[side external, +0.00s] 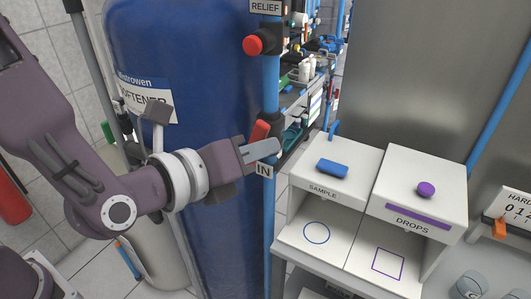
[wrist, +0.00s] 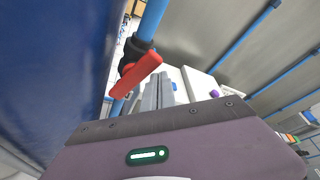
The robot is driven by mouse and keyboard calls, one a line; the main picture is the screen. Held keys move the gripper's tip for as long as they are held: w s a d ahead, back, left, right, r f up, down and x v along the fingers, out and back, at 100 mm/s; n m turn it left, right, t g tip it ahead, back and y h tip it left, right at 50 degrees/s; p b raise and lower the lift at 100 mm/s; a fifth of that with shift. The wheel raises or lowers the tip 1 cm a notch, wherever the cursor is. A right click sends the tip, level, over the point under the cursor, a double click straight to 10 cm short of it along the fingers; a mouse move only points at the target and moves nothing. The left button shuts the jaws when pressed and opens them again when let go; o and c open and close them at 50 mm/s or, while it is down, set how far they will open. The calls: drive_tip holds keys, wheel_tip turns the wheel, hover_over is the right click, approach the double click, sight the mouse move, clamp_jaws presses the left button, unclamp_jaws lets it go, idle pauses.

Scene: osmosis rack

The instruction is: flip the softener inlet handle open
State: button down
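The softener inlet handle (side external: 260,132) is a short red lever on the blue vertical pipe, just above the "IN" label (side external: 264,170). In the wrist view the red handle (wrist: 138,74) sticks out at a slant from a black valve body on the pipe. My gripper (side external: 268,148) is at the handle's height, with its fingers in front of the handle's lower part in the side view. In the wrist view its fingers (wrist: 158,92) are together, just right of the handle, with nothing between them. I cannot tell whether they touch the handle.
The big blue softener tank (side external: 190,70) stands directly behind and left of my arm. A red "RELIEF" handle (side external: 253,45) is higher on the same pipe. White "SAMPLE" (side external: 350,160) and "DROPS" (side external: 445,165) stands are to the right, bearing a blue block and a purple knob.

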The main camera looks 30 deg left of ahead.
drive_tip(key=shift+a+r, duration=0.5)
drive_tip(key=shift+a, duration=0.1)
drive_tip(key=shift+w+a+r, duration=0.1)
drive_tip(key=shift+w+a, duration=0.05)
drive_tip(key=shift+a, duration=0.2)
idle(0.3)
drive_tip(key=s+d, duration=0.1)
drive_tip(key=d, duration=0.4)
drive_tip(key=s+a, duration=0.3)
drive_tip(key=s, duration=0.5)
drive_tip(key=shift+s+a, duration=0.25)
drive_tip(key=shift+s, duration=0.15)
